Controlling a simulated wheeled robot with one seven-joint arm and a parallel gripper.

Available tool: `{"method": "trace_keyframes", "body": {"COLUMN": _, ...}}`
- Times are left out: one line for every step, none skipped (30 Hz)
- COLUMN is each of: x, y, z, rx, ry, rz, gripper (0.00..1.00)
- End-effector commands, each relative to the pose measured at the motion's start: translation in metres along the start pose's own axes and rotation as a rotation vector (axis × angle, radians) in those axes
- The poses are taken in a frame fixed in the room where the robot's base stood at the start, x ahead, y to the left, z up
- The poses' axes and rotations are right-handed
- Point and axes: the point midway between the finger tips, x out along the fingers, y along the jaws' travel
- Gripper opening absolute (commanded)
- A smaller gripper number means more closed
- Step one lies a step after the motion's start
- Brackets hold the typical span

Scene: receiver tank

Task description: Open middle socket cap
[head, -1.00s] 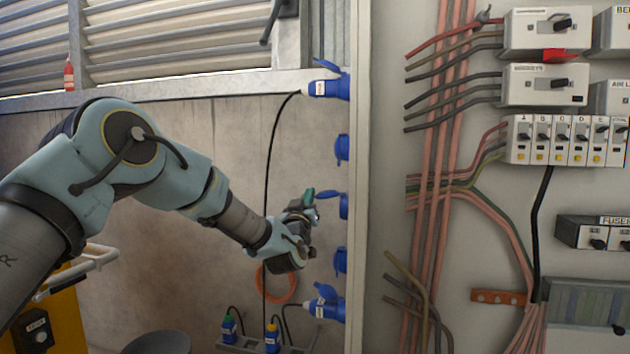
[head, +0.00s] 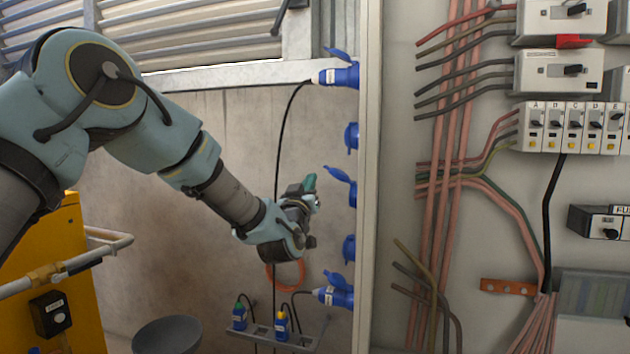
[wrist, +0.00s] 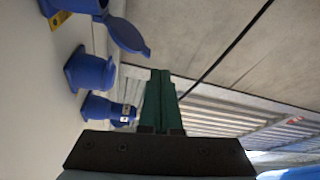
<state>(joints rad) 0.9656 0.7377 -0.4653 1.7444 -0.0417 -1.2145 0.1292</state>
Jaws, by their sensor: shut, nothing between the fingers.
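The middle socket (head: 352,192) is blue and sits on the left side of the grey panel, third in a vertical row. Its cap (head: 338,174) stands open, tilted up and out to the left. My gripper (head: 312,188) is just left of this socket, apart from it, with its green fingers shut and empty. In the wrist view the shut green fingers (wrist: 159,95) point up the picture. The middle socket (wrist: 80,4) is partly cut off at upper left, with its open cap (wrist: 128,36) swung out ahead and left of the fingertips.
A capless-looking blue socket (head: 351,137) is above and another (head: 348,248) below. The top socket (head: 345,76) and bottom socket (head: 340,296) hold plugs with cables. A black cable (head: 277,150) hangs behind my gripper. A yellow cabinet with a rail (head: 75,265) stands left.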

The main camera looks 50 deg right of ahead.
Motion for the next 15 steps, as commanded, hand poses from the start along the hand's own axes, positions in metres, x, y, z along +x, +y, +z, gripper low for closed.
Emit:
{"method": "trace_keyframes", "body": {"x": -0.010, "y": -0.001, "z": 0.002, "rx": 0.001, "ry": 0.000, "rz": 0.000, "gripper": 0.00}}
{"method": "trace_keyframes", "body": {"x": -0.014, "y": -0.001, "z": 0.002, "rx": 0.001, "ry": -0.001, "rz": 0.000, "gripper": 0.00}}
{"method": "trace_keyframes", "body": {"x": -0.019, "y": -0.001, "z": 0.001, "rx": 0.000, "ry": 0.000, "rz": 0.001, "gripper": 0.00}}
{"method": "trace_keyframes", "body": {"x": -0.022, "y": 0.000, "z": 0.001, "rx": 0.000, "ry": 0.000, "rz": 0.001, "gripper": 0.00}}
{"method": "trace_keyframes", "body": {"x": -0.025, "y": 0.000, "z": 0.001, "rx": 0.000, "ry": 0.001, "rz": 0.000, "gripper": 0.00}}
{"method": "trace_keyframes", "body": {"x": -0.027, "y": 0.000, "z": 0.001, "rx": -0.001, "ry": 0.001, "rz": 0.000, "gripper": 0.00}}
{"method": "trace_keyframes", "body": {"x": -0.029, "y": 0.000, "z": 0.001, "rx": -0.001, "ry": 0.000, "rz": 0.000, "gripper": 0.00}}
{"method": "trace_keyframes", "body": {"x": -0.030, "y": 0.000, "z": 0.001, "rx": -0.001, "ry": 0.000, "rz": 0.000, "gripper": 0.00}}
{"method": "trace_keyframes", "body": {"x": -0.032, "y": 0.000, "z": 0.000, "rx": -0.001, "ry": 0.000, "rz": 0.000, "gripper": 0.00}}
{"method": "trace_keyframes", "body": {"x": -0.032, "y": 0.000, "z": 0.000, "rx": -0.001, "ry": 0.000, "rz": 0.000, "gripper": 0.00}}
{"method": "trace_keyframes", "body": {"x": -0.032, "y": 0.000, "z": 0.000, "rx": -0.001, "ry": 0.000, "rz": 0.000, "gripper": 0.00}}
{"method": "trace_keyframes", "body": {"x": -0.033, "y": 0.000, "z": 0.000, "rx": -0.001, "ry": 0.001, "rz": 0.000, "gripper": 0.00}}
{"method": "trace_keyframes", "body": {"x": -0.032, "y": 0.000, "z": 0.000, "rx": -0.001, "ry": 0.001, "rz": 0.000, "gripper": 0.00}}
{"method": "trace_keyframes", "body": {"x": -0.032, "y": 0.000, "z": 0.000, "rx": -0.001, "ry": 0.001, "rz": 0.000, "gripper": 0.00}}
{"method": "trace_keyframes", "body": {"x": -0.032, "y": 0.000, "z": 0.000, "rx": -0.001, "ry": 0.001, "rz": 0.000, "gripper": 0.00}}
